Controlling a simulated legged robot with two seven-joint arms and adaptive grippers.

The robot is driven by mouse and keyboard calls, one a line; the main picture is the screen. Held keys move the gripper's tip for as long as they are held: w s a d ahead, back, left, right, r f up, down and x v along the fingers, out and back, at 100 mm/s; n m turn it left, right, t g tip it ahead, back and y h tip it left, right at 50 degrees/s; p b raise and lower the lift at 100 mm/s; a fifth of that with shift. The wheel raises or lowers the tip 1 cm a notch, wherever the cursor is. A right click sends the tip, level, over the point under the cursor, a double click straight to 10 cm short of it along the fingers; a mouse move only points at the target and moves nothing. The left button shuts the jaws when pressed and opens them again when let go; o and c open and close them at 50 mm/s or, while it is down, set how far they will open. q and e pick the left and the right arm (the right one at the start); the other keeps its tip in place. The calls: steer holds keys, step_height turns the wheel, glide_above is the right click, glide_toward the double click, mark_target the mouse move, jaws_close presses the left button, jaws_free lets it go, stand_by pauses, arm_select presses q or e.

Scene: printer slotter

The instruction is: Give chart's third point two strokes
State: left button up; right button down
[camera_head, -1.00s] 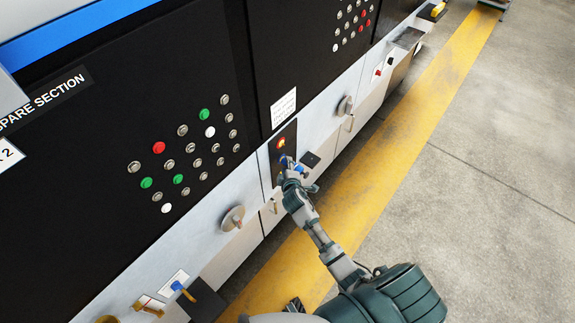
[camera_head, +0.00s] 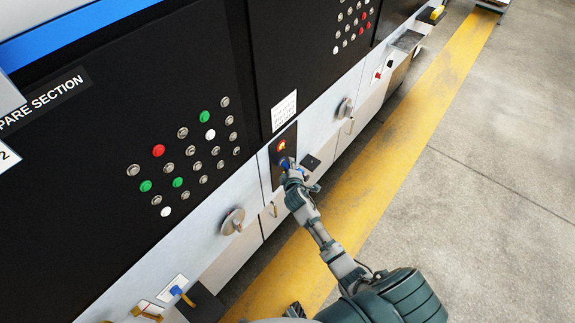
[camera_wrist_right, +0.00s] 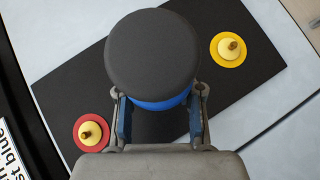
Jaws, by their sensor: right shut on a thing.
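A small black panel (camera_head: 278,157) on the machine front carries a lit orange-red indicator (camera_head: 281,145) near its top. My right gripper (camera_head: 289,166) is at the lower part of this panel. In the right wrist view my right gripper (camera_wrist_right: 158,125) is shut on a round knob (camera_wrist_right: 152,58) with a dark grey top and a blue lower part. The chart (camera_head: 283,110), a white sheet with print too small to read, is fixed above the panel.
In the right wrist view a yellow round fitting (camera_wrist_right: 229,48) and a red one (camera_wrist_right: 91,133) flank the knob. Round handles (camera_head: 233,221) (camera_head: 345,107) protrude from the machine front. A yellow floor stripe (camera_head: 400,130) and open concrete lie right.

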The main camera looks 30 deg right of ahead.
steer(key=shift+w+a+r+y, duration=0.1)
steer(key=shift+a+r+y, duration=0.2)
steer(key=shift+a, duration=0.35)
steer(key=shift+s+p, duration=0.6)
steer(key=shift+s, duration=0.3)
steer(key=shift+s+d+r+p, duration=0.15)
steer(key=shift+s+p, duration=0.05)
steer(key=shift+s, duration=0.25)
steer(key=shift+s+d+r+p, duration=0.1)
steer(key=shift+s+r+p, duration=0.1)
steer(key=shift+s, duration=0.2)
steer(key=shift+s+d, duration=0.15)
steer(key=shift+s, duration=0.1)
steer(key=shift+s+d+f+p, duration=0.2)
steer(key=shift+d+f+p, duration=0.05)
steer(key=shift+f+p, duration=0.1)
steer(key=shift+s+d, duration=0.2)
steer(key=shift+d, duration=0.15)
arm_select(q)
step_height(320, 180, up, 3)
steer(key=shift+w+f, duration=0.1)
steer(key=shift+w, duration=0.05)
arm_select(e)
steer(key=shift+s+d, duration=0.1)
